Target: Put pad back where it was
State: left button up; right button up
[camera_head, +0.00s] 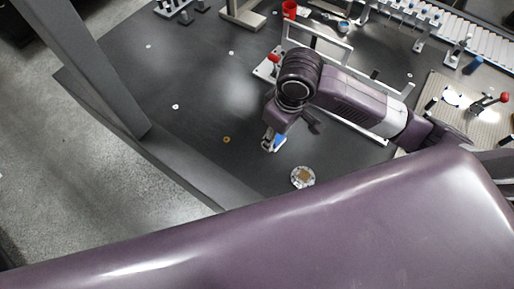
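My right arm comes in from the right, and its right gripper (271,144) points down low over the dark table. A small blue piece (281,141) shows right at its fingertips; I cannot tell whether it is gripped or only beside the fingers. A round whitish fixture (303,183) with a tan square (304,174) on it sits just to the lower right of the gripper, apart from it. I cannot tell for certain which piece is the pad. My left gripper is not in view.
A white frame (318,38) stands behind my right arm. A red cup (289,9) is at the back. A beige board (462,84) with a red-knobbed lever (490,102) lies at right. The dark table (190,75) is mostly clear at left, beside a grey beam (85,62).

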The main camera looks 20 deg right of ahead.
jog(key=w+a+r+n, duration=0.3)
jog(key=w+n, duration=0.1)
jog(key=w, duration=0.1)
jog(key=n+p, duration=0.2)
send_over(257, 154)
jog(key=shift+y, duration=0.4)
jog(key=f, duration=1.5)
jog(key=shift+s+d, duration=0.2)
jog(key=shift+m, duration=0.3)
notch_tip(257, 154, down, 5)
jog(key=shift+r, duration=0.2)
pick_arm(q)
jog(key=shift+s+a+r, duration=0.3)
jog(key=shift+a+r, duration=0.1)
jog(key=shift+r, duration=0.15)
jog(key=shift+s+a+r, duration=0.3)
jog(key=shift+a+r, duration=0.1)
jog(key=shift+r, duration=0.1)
pick_arm(e)
jog(key=shift+f, duration=0.1)
jog(key=shift+f, duration=0.2)
jog(key=o, duration=1)
